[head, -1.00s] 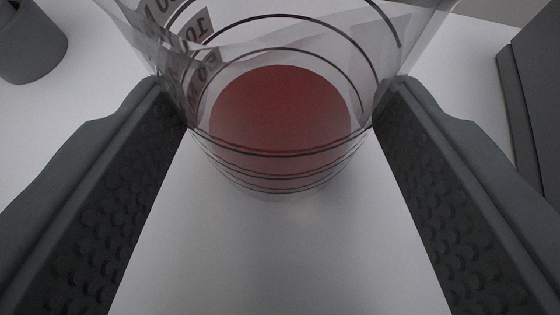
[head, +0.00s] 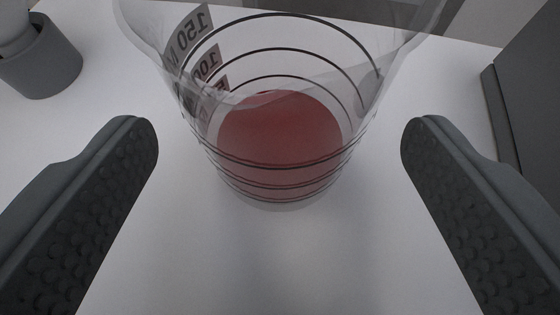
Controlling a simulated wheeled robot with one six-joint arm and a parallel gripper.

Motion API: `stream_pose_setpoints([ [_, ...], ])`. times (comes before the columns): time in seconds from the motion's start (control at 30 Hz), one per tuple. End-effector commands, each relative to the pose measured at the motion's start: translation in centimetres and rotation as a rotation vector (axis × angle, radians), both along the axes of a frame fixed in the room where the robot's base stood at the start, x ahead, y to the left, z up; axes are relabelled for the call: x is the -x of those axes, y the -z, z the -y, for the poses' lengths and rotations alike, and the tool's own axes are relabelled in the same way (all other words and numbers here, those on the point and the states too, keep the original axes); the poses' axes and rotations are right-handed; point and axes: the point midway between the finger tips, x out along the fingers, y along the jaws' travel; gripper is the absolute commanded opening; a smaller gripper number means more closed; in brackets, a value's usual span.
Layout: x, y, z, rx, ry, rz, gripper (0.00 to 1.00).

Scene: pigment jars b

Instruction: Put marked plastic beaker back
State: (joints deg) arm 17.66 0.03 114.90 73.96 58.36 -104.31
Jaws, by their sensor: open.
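The marked plastic beaker (head: 282,180) is clear, with dark ring lines, printed volume numbers on its left side and red contents at the bottom. It stands upright on the white surface (head: 250,260) in the upper middle of the head view. My gripper (head: 280,140) is open, with one dark textured finger on each side of the beaker. A visible gap separates each fingertip from the beaker wall. The top of the beaker is partly cut off by the frame edge.
A dark grey round holder (head: 42,65) with a pale object in it stands at the upper left. A dark grey block-like thing (head: 530,90) stands at the right edge. The surface between the fingers, in front of the beaker, is clear.

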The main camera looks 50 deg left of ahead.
Motion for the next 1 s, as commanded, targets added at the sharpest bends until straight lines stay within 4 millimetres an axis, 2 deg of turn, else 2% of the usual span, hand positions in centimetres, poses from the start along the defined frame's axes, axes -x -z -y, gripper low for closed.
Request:
stream_pose_setpoints([
  [0.3, 3.7, -2.8, 4.2, 0.001, 0.004, 0.003, 0.8],
  [0.5, 5.5, -4.0, 6.2, 0.001, 0.005, 0.002, 0.8],
  [0.7, 6.4, -4.6, 7.1, 0.0, 0.003, 0.002, 0.8],
  [1.0, 6.5, -4.7, 7.2, 0.001, 0.002, 0.001, 0.8],
])
